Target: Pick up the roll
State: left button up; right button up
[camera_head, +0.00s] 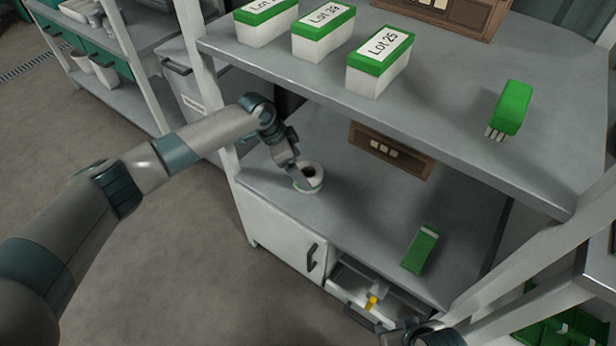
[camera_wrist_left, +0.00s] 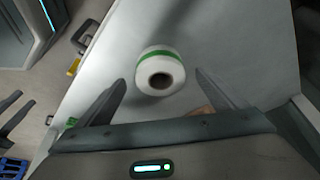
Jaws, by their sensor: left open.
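The roll (camera_head: 314,184) is white with a green band and a dark hole in its middle. It sits on the lower shelf near the shelf's left end. In the left wrist view the roll (camera_wrist_left: 160,73) is ahead of the fingers and between their lines. My left gripper (camera_head: 302,178) is at the roll in the head view and hides part of it. In the wrist view its two fingers (camera_wrist_left: 155,92) are spread wide, with nothing between them and no clear contact. My right arm shows at the bottom edge of the head view, but its fingers cannot be made out.
The lower shelf (camera_head: 350,225) also holds a green box (camera_head: 421,250) and a brown box (camera_head: 390,150). Below, a drawer (camera_head: 350,285) stands open.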

aim_at(306, 172)
pick_arm(q)
jog(key=shift+d+x, duration=0.2)
jog(key=shift+x, duration=2)
jog(key=shift+w+r, duration=0.1)
jog(key=shift+r, duration=0.05)
jog(key=c, duration=1.3)
jog(key=shift+o, duration=0.2)
jog(key=shift+r, duration=0.1)
notch_tip(306, 172, up, 10)
jog(key=shift+d, duration=0.1)
